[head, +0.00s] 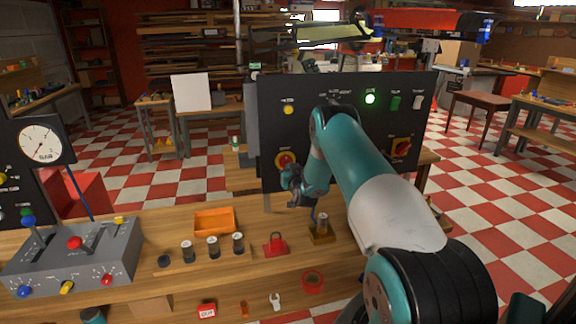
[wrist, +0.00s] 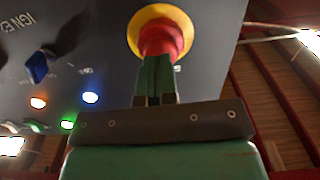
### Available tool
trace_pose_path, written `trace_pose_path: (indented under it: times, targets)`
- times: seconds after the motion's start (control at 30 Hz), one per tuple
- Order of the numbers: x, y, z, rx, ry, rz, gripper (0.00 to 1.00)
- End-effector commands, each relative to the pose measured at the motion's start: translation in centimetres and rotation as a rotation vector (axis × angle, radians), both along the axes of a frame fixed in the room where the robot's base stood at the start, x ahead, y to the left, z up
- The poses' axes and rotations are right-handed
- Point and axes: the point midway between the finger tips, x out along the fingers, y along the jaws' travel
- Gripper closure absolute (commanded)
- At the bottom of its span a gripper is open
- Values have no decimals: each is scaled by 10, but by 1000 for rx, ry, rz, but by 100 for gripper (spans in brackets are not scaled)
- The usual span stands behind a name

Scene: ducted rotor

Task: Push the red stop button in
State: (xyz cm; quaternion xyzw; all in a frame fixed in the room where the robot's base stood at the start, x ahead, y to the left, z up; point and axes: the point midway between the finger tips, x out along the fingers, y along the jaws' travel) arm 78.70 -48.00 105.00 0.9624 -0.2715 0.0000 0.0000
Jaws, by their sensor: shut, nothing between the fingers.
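The red stop button (head: 284,158) sits on a yellow ring at the lower left of the dark upright panel. In the wrist view the red button (wrist: 160,38) and its yellow ring fill the top centre. My gripper (wrist: 156,62) is shut and empty, its fingertips overlapping the button's lower part. I cannot tell whether they touch it. In the head view my gripper (head: 291,173) is right in front of the panel, at the button, and covers part of it.
In the wrist view a blue knob (wrist: 38,66) is left of the button. A red padlock (head: 275,245) stands on the bench below.

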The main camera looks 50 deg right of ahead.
Motion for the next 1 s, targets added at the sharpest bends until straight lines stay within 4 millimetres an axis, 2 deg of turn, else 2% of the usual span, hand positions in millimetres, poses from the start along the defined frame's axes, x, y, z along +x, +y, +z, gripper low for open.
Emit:
trace_pose_path:
  times: [1.0]
  targets:
    - [12, -7, 0, -1, 0, 2, 100]
